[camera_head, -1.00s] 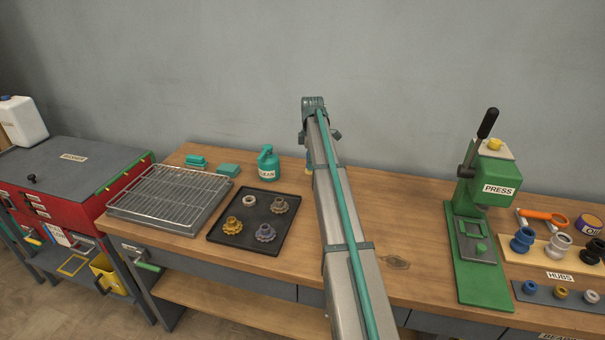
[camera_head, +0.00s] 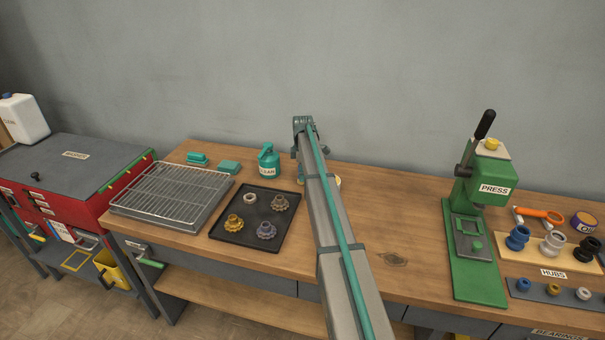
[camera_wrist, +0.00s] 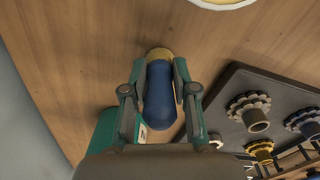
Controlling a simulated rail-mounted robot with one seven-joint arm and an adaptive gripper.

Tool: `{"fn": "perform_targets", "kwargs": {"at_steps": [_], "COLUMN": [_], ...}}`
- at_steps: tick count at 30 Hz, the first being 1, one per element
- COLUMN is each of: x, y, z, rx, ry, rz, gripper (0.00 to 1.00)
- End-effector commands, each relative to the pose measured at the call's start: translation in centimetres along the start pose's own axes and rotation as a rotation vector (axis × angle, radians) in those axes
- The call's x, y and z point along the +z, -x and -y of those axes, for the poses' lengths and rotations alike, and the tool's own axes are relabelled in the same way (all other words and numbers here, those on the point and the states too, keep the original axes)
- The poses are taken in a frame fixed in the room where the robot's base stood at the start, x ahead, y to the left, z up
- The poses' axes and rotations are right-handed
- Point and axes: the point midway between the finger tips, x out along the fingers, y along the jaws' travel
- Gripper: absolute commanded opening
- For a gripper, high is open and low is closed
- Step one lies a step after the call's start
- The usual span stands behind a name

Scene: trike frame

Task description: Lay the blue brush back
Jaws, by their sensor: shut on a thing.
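The blue brush (camera_wrist: 160,100) is in my gripper (camera_wrist: 161,88) in the wrist view. Its rounded blue handle lies between the two fingers, and a tan-yellow end shows past the fingertips. My gripper is shut on it above the wooden bench (camera_wrist: 90,60). Whether the brush touches the bench I cannot tell.
A dark tray (camera_head: 228,231) with several gears and a teal can (camera_head: 268,163) stand left of my arm. A wire rack (camera_head: 170,192) is further left. The green press (camera_head: 480,270) stands right.

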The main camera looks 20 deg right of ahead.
Motion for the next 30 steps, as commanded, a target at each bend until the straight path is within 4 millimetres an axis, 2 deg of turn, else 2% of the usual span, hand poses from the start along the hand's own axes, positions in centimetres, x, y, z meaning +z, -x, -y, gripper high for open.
{"fn": "perform_targets", "kwargs": {"at_steps": [4,5,9,22,26,30], "x": [0.0,0.0,0.0,0.0,0.0,0.0], "y": [-0.2,-0.2,-0.1,0.5,2.0,4.5], "z": [0.0,0.0,0.0,0.0,-0.1,-0.1], "rx": [0.0,0.0,0.0,0.001,0.003,0.003], "ry": [0.0,0.0,0.0,0.0,0.0,0.0], "rz": [0.0,0.0,0.0,0.0,0.0,0.0], "gripper": [0.0,0.29,0.53,0.53,0.53,0.53]}}
